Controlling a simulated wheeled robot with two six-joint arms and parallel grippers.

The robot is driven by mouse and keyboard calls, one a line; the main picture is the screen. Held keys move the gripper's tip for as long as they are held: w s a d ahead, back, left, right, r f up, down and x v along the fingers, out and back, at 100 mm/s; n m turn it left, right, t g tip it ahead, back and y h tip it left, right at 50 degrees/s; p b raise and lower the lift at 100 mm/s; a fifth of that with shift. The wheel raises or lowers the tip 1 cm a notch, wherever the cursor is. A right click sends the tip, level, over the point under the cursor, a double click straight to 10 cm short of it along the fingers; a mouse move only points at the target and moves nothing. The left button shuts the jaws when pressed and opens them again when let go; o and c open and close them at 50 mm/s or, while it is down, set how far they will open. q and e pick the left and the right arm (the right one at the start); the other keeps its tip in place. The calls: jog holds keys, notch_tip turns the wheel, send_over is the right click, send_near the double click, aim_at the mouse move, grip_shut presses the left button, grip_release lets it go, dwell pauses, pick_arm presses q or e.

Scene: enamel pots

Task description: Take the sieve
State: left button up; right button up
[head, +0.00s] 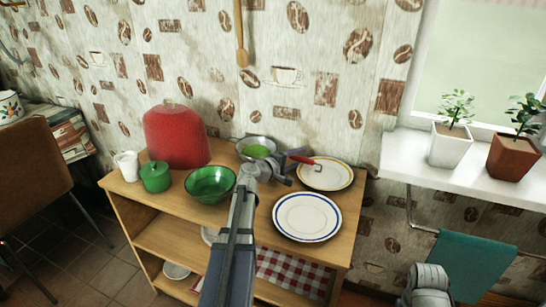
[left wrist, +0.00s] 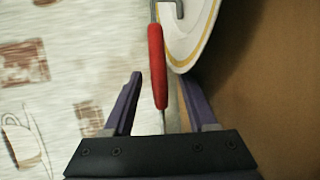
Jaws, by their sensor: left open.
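The sieve (head: 243,144) has a round grey metal bowl at the back of the wooden cabinet top, with something green showing in it. Its red handle (head: 302,160) points right, over the edge of a yellow-rimmed plate. My left gripper (head: 293,166) is at the handle, and my arm hides part of the sieve. In the left wrist view the red handle (left wrist: 157,65) lies between the open fingers of my left gripper (left wrist: 160,80), with a metal hook at its far end. The sieve's bowl is out of that view.
The yellow-rimmed plate (head: 326,175) and a blue-rimmed plate (head: 307,217) lie on the right of the cabinet top (head: 263,228). A green glass bowl (head: 210,185), a green pot (head: 155,177), a white cup (head: 127,166) and a red cover (head: 177,137) stand left. The wall is close behind.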

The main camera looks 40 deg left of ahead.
pick_arm(q)
grip_shut()
dwell(0.3)
dwell(0.3)
